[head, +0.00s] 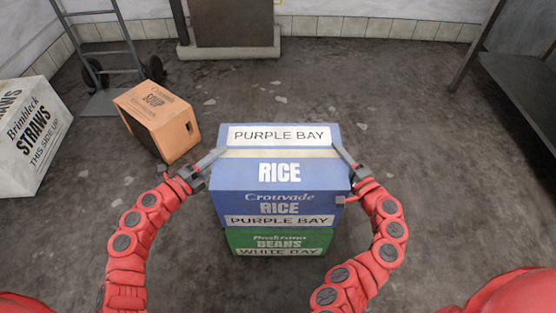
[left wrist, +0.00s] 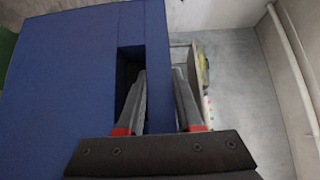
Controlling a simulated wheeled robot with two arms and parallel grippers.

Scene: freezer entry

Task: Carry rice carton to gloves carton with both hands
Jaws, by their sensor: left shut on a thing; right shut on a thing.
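The blue rice carton (head: 279,174), with white "PURPLE BAY" labels, is between my two grippers in the head view. It sits directly over a green beans carton (head: 278,241); I cannot tell if they touch. My left gripper (head: 221,153) is shut on the rice carton's left side. In the left wrist view, one finger of that gripper (left wrist: 159,74) is in the slot of the blue carton wall (left wrist: 65,85) and the other is outside. My right gripper (head: 336,146) is shut on its right side; its hold is partly hidden. No carton labelled gloves shows.
A brown soup carton (head: 158,121) stands to the left, near a hand truck (head: 115,60). A white straws carton (head: 30,140) is at the far left. A metal table or rack (head: 520,85) is at the right. The floor behind the rice carton is clear.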

